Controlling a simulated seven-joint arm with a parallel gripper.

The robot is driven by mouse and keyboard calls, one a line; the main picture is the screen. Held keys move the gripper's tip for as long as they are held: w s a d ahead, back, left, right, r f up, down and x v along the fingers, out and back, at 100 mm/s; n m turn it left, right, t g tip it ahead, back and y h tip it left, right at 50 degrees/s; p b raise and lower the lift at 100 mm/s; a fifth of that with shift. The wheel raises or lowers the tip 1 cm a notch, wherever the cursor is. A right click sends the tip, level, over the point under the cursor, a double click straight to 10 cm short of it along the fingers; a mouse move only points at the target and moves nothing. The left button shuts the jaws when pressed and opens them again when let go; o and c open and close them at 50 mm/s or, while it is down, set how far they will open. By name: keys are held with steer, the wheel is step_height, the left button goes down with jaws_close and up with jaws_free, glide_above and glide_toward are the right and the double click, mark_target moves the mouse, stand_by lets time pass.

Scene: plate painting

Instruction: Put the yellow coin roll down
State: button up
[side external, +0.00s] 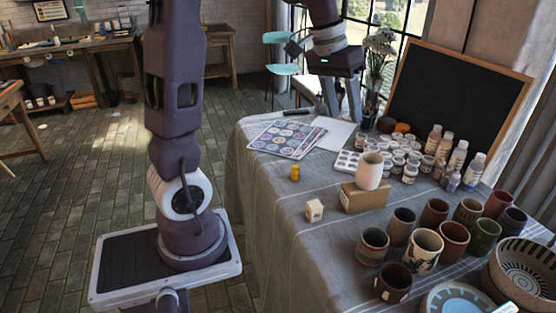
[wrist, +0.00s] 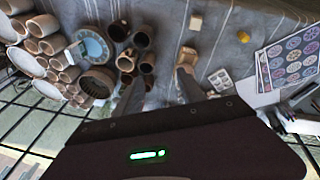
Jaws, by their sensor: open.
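The yellow coin roll (side external: 295,173) stands upright on the grey cloth of the table (side external: 262,205), left of the cardboard box and near the printed sheets. In the wrist view it is a small yellow spot (wrist: 243,36) at the upper right, well apart from my fingers. My gripper (side external: 339,108) is open and above the back of the table, near the window. Its fingers (wrist: 160,88) also show in the wrist view with nothing held between them.
A white cup (side external: 369,171) stands on a cardboard box (side external: 362,197). A small pale block (side external: 314,210) sits in front. Several cups and bowls crowd the right side; paint jars and bottles stand behind. A blackboard (side external: 455,105) leans at the back. Cloth around the roll is clear.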

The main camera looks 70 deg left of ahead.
steer(key=s+d+m+t, duration=0.1)
steer(key=s+d+m, duration=0.1)
steer(key=s+d, duration=0.5)
steer(key=s+d+m+t+y, duration=0.1)
steer(key=s+d+m, duration=0.1)
steer(key=s+d, duration=0.5)
steer(key=s, duration=0.6)
steer(key=shift+s+d+f, duration=0.15)
steer(key=shift+f, duration=0.05)
